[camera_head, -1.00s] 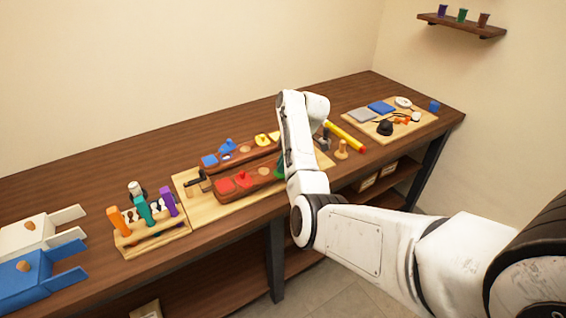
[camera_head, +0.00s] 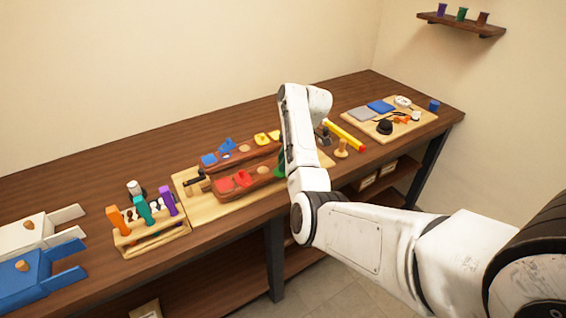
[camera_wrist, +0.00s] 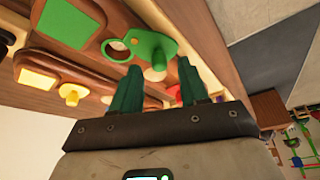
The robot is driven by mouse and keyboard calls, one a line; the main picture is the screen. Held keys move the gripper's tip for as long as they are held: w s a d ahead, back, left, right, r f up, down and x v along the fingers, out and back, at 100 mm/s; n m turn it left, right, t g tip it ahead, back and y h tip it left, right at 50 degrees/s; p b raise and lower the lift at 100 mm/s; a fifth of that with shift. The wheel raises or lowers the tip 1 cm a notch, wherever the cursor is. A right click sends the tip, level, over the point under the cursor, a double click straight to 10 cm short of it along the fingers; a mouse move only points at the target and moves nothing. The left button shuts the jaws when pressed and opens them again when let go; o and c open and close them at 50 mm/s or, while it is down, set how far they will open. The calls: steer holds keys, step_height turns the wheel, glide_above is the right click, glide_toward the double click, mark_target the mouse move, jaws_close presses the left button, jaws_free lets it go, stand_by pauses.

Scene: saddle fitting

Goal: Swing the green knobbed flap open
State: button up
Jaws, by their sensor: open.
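The green flap (camera_wrist: 150,44) is at the top centre of the wrist view, on a brown wooden base with rounded ends. A rounded green knob (camera_wrist: 158,58) stands on it, and a pale round spot shows beside the knob, close to the fingertips. In the head view only a sliver of the green flap (camera_head: 281,164) shows, as my arm covers the rest. My gripper (camera_wrist: 158,68) is open, its two dark green fingers pointing at the flap with the knob roughly between their tips. I cannot tell whether they touch it.
The brown base also carries red flaps (camera_head: 243,178); a second base behind has blue and yellow flaps (camera_head: 262,139). A yellow-red rod (camera_head: 345,136) lies to the right of my arm. A rack of coloured handles (camera_head: 150,224) stands left. The table's back strip is clear.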

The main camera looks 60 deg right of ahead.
steer(key=p+v, duration=0.4)
steer(key=v, duration=0.5)
steer(key=shift+p, duration=0.35)
steer(key=shift+s, duration=0.1)
steer(key=s+a+f+m+g+h+b, duration=0.2)
steer(key=s+a+f+m+b, duration=0.15)
steer(key=a+f, duration=1.35)
steer(key=s+a+f+m, duration=0.1)
steer(key=s+a, duration=0.6)
steer(key=a, duration=0.3)
steer(key=s+a+f+m+b, duration=0.1)
steer(key=s+a+m, duration=0.1)
steer(key=s+a, duration=0.6)
steer(key=shift+s+a+f+g, duration=0.2)
steer(key=shift+a+g, duration=0.2)
steer(key=shift+a, duration=0.85)
